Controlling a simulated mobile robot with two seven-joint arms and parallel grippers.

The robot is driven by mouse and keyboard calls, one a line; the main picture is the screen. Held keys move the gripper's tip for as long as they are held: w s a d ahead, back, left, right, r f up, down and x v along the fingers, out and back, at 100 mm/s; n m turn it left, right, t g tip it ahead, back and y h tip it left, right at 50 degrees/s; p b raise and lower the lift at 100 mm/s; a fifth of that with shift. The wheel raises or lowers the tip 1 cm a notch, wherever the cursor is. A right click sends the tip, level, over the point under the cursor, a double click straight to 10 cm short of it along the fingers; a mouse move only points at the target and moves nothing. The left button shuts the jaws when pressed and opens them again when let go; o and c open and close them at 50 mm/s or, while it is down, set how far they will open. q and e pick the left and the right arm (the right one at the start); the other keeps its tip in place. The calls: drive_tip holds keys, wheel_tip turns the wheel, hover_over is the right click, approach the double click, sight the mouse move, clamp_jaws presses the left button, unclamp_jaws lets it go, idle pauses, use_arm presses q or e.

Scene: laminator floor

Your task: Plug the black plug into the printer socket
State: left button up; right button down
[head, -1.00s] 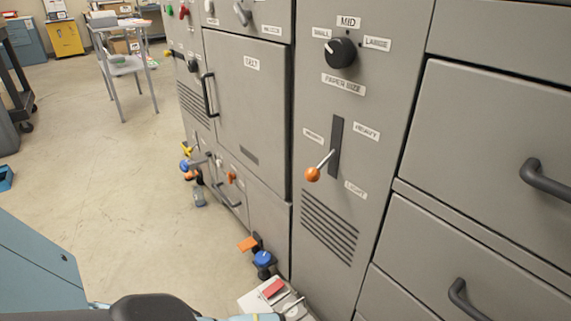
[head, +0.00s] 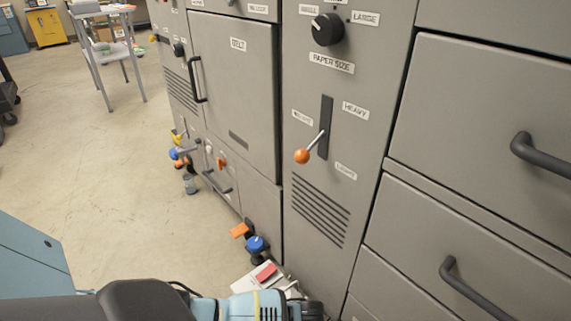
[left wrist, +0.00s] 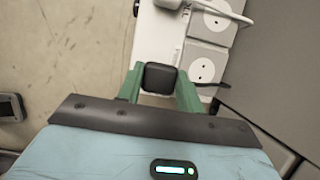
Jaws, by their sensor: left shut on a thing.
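The black plug (left wrist: 160,78) is between the green fingers of my left gripper (left wrist: 160,90), which is shut on it in the left wrist view. A white power strip (left wrist: 150,32) lies beyond the plug, with round grey-white sockets, one upper right (left wrist: 210,24) and one lower right (left wrist: 205,66). In the head view the strip (head: 246,283) is on the floor at the cabinet's foot, partly hidden by my left arm. My right gripper is not in view.
A white plug (left wrist: 215,5) occupies the strip's top end. A dark cable (left wrist: 214,85) runs right of the held plug. The grey cabinet (head: 320,255) stands close along the right. Floor at left (head: 95,165) is clear.

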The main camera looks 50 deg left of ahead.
use_arm(q)
drive_tip(key=shift+w, duration=0.35)
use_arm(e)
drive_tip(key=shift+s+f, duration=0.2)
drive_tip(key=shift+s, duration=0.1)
use_arm(q)
drive_tip(key=shift+w+a, duration=0.1)
drive_tip(key=shift+w, duration=0.25)
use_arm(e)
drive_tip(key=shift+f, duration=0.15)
use_arm(q)
drive_tip(key=shift+w+b, duration=0.5)
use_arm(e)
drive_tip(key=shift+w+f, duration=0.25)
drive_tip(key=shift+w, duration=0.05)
use_arm(q)
drive_tip(key=shift+w+a+f, duration=0.1)
drive_tip(key=shift+w, duration=0.35)
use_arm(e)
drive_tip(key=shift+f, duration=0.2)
use_arm(q)
drive_tip(key=shift+w+b, duration=0.2)
drive_tip(key=shift+b, duration=0.1)
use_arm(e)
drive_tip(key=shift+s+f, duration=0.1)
use_arm(q)
drive_tip(key=shift+w, duration=0.3)
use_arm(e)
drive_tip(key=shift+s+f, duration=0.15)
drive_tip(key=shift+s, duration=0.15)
